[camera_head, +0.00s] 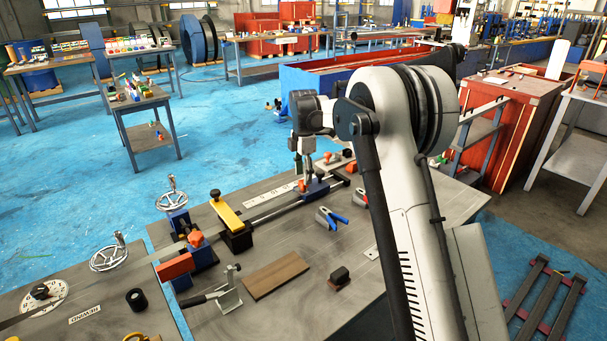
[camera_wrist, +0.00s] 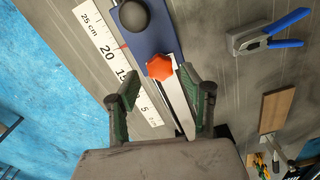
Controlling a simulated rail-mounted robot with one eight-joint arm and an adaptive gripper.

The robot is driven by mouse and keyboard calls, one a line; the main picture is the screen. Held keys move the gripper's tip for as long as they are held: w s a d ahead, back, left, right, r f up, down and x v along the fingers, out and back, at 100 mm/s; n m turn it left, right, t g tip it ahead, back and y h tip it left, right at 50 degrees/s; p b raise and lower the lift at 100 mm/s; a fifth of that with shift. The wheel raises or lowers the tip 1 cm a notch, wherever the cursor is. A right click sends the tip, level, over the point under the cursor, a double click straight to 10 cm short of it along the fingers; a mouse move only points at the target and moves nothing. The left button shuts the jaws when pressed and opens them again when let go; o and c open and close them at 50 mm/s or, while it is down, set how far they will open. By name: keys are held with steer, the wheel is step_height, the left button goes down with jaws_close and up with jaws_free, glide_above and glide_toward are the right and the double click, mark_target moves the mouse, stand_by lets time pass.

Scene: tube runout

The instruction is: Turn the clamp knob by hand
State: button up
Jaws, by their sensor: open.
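The clamp knob (camera_wrist: 160,67) is an orange-red, many-sided knob in the wrist view. It sits on a blue carriage (camera_wrist: 143,38) on a metal rail, below a black ball. My gripper (camera_wrist: 160,88) is open, its dark green fingers spread left and right of the knob's line. The knob shows just ahead of the gap between the tips, with no visible contact.
A white scale (camera_wrist: 108,55) lies left of the rail. Blue-handled pliers (camera_wrist: 270,35) and a wooden board (camera_wrist: 277,108) lie to the right. In the head view, a blue clamp with another orange knob (camera_head: 196,239) and handwheels (camera_head: 172,200) stand to the left.

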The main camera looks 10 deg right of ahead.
steer(key=shift+f, duration=0.15)
steer(key=shift+f+b, duration=0.55)
steer(key=shift+f, duration=0.3)
steer(key=c, duration=0.9)
